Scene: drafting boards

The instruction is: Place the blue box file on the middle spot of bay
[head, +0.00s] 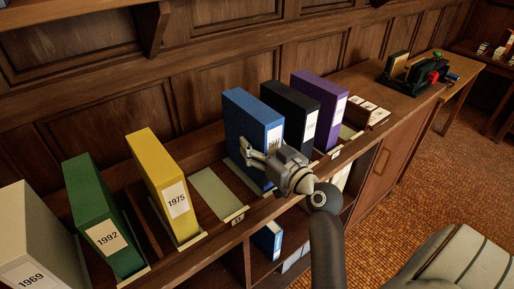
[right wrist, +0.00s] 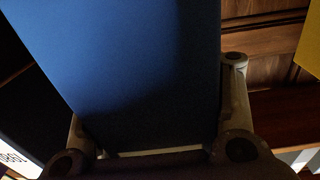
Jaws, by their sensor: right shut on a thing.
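The blue box file (head: 247,116) stands upright on the long shelf top, between an empty pale spot (head: 214,190) on its left and a black box file (head: 290,104) on its right. I cannot tell whether its base rests on the pale pad under it or hangs just above. My right gripper (head: 258,160) is shut on the blue box file, one finger on each side, low on its labelled spine. In the right wrist view the blue file (right wrist: 130,70) fills the space between the fingers (right wrist: 155,125). The gripper hides part of the label. My left gripper is not in view.
Yellow (head: 162,180), green (head: 98,210) and pale grey (head: 35,235) files stand to the left. A purple file (head: 318,100) stands right of the black one. Farther right are a small card tray (head: 367,112) and a dark machine (head: 420,75). Another blue file (head: 268,240) is below.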

